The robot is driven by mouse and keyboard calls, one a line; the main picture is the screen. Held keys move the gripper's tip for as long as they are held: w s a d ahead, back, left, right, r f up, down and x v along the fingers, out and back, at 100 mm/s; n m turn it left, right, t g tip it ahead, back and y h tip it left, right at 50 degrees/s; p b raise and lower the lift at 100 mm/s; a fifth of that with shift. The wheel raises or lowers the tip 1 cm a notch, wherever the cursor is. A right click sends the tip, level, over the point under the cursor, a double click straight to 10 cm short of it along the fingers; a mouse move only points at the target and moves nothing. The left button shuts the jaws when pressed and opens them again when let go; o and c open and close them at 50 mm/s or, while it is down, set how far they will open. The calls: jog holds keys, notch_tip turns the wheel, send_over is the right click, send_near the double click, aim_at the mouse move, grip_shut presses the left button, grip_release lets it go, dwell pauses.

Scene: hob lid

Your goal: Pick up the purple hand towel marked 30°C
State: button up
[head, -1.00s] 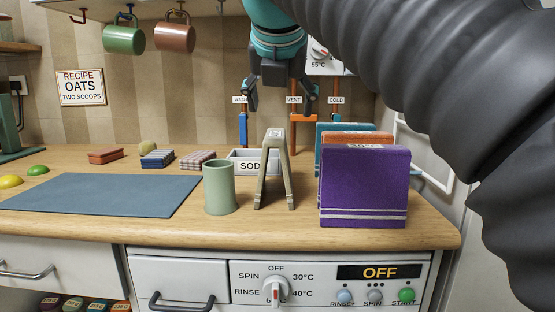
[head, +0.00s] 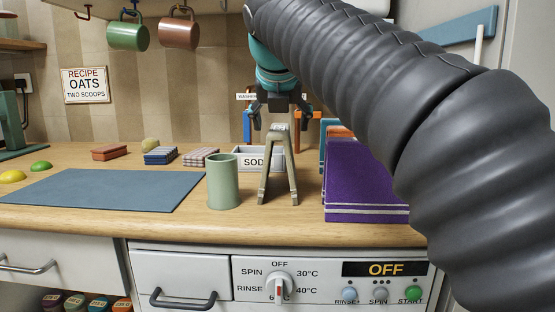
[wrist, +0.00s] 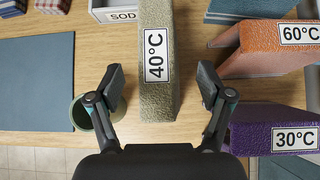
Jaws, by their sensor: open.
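The purple hand towel (head: 350,188) stands folded at the right of the worktop, partly hidden by my arm. In the wrist view its 30°C label faces up, and the towel (wrist: 260,137) lies to the right of my gripper. My gripper (head: 281,118) is open, just above an olive-beige towel (head: 278,172) standing like a tent. In the wrist view my gripper (wrist: 160,88) has its fingers apart on either side of this towel, which is marked 40°C (wrist: 156,60). I see no grip on it.
An orange towel marked 60°C (wrist: 268,47) and a teal one (wrist: 250,8) stand behind the purple towel. A green cup (head: 222,182) stands close left of the beige towel, with a SODA box (head: 258,158) behind. A blue-grey mat (head: 100,190) lies at left.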

aim_at(279, 129)
jog(key=x, duration=0.4)
jog(key=shift+w+a+f+b, duration=0.1)
jog(key=shift+w+a+b, duration=0.1)
jog(key=shift+w+b, duration=0.1)
grip_shut()
